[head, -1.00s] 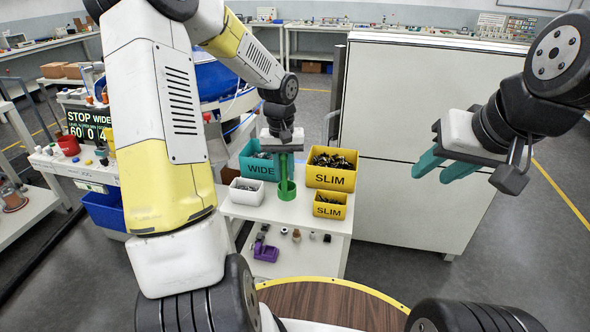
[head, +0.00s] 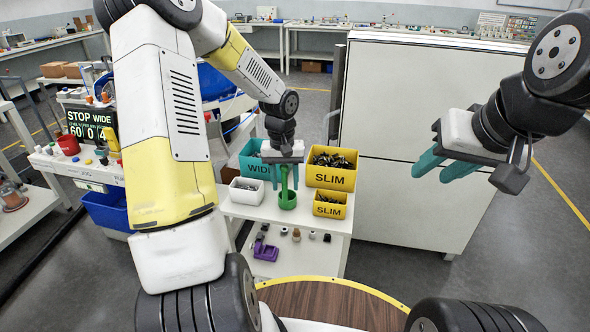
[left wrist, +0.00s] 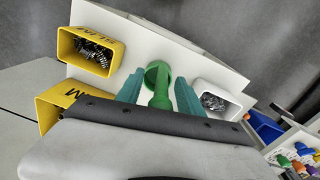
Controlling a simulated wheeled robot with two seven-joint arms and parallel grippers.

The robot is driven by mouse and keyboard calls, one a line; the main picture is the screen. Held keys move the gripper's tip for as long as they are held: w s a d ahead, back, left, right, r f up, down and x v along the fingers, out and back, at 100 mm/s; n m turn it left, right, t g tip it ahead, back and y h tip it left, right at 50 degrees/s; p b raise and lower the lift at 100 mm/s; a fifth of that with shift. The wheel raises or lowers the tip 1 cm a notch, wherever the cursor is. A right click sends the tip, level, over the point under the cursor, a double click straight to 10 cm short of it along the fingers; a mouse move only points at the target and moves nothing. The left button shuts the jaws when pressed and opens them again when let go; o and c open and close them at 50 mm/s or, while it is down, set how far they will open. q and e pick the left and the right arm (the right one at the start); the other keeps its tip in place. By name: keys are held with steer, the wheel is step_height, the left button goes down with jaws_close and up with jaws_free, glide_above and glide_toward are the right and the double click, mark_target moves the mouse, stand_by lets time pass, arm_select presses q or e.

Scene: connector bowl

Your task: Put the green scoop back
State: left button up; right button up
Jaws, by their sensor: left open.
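The green scoop (head: 288,201) stands with its cup down and handle up at the front of the white table, by the teal WIDE bin (head: 252,161). Its cup (left wrist: 153,68) and handle also show in the left wrist view. My left gripper (head: 284,182) is above the cup with its fingers open on both sides of the handle. In the left wrist view, gaps show between the handle and both fingers (left wrist: 158,88). Whether the cup rests fully on the table is hard to tell. My right gripper (head: 429,172) is open and empty, in front of the white cabinet.
Yellow SLIM bins, large (head: 331,178) and small (head: 330,210), stand right of the scoop. A white bin (head: 246,196) of metal parts stands left. A lower shelf holds a purple holder (head: 266,253) and small parts. The white cabinet (head: 430,110) is at right.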

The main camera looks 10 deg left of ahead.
arm_select(q)
steer(key=r, duration=1.1)
steer(key=shift+s+a, duration=0.1)
steer(key=shift+a, duration=0.1)
steer(key=shift+s+r, duration=0.15)
steer(key=shift+r, duration=0.6)
steer(key=s+d+r+m+t, duration=0.1)
steer(key=s+r+t, duration=0.2)
steer(key=s, duration=0.7)
steer(key=s+d+r+m+t+h, duration=0.1)
steer(key=s+r+t, duration=0.1)
steer(key=s+r, duration=0.6)
steer(key=s, duration=0.3)
steer(key=shift+d+t+h, duration=0.25)
steer(key=shift+t+h, duration=0.05)
steer(key=shift+t, duration=0.1)
